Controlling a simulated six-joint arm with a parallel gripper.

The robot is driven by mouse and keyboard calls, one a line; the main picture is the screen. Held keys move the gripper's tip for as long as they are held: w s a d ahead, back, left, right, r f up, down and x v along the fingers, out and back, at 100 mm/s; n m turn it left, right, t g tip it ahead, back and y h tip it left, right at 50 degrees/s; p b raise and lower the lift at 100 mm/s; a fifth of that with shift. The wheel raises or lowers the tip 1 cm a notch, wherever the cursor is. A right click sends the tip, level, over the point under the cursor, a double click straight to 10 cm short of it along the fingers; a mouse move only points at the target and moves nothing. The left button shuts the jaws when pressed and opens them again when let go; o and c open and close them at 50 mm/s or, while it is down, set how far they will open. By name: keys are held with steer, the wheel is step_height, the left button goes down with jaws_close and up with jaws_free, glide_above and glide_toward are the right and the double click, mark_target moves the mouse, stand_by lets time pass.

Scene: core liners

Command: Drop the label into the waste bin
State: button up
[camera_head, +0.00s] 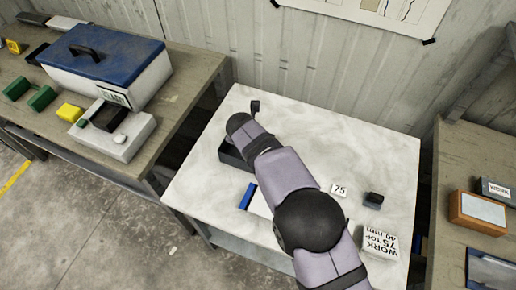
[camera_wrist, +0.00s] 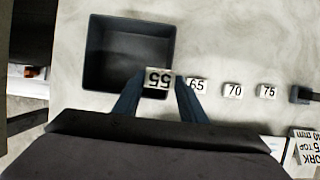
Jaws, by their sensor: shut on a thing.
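A small white label reading 55 (camera_wrist: 158,76) is held between the fingertips of my gripper (camera_wrist: 157,88) in the wrist view. It overlaps the lower right corner of the open black waste bin (camera_wrist: 91,56) in that picture; its height above the bin is unclear. The bin looks empty where its inside shows. In the head view, the bin (camera_head: 231,156) is at the left of the white table, partly hidden by my arm. My gripper's fingers and the held label are hidden there.
Labels 65 (camera_wrist: 197,85), 70 (camera_wrist: 232,90) and 75 (camera_wrist: 266,91) lie in a row right of the bin. A small dark block (camera_head: 373,200) and a white WORK 75 TOP sign (camera_head: 380,243) stand farther right. The white table's back area (camera_head: 320,130) is clear.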

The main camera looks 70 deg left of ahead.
steer(key=shift+f, duration=0.5)
steer(key=shift+f, duration=0.1)
steer(key=o, duration=1.1)
steer(key=shift+r, duration=0.8)
steer(key=b+v, duration=0.3)
steer(key=v, duration=0.8)
steer(key=shift+s+r, duration=0.15)
steer(key=shift+r, duration=0.15)
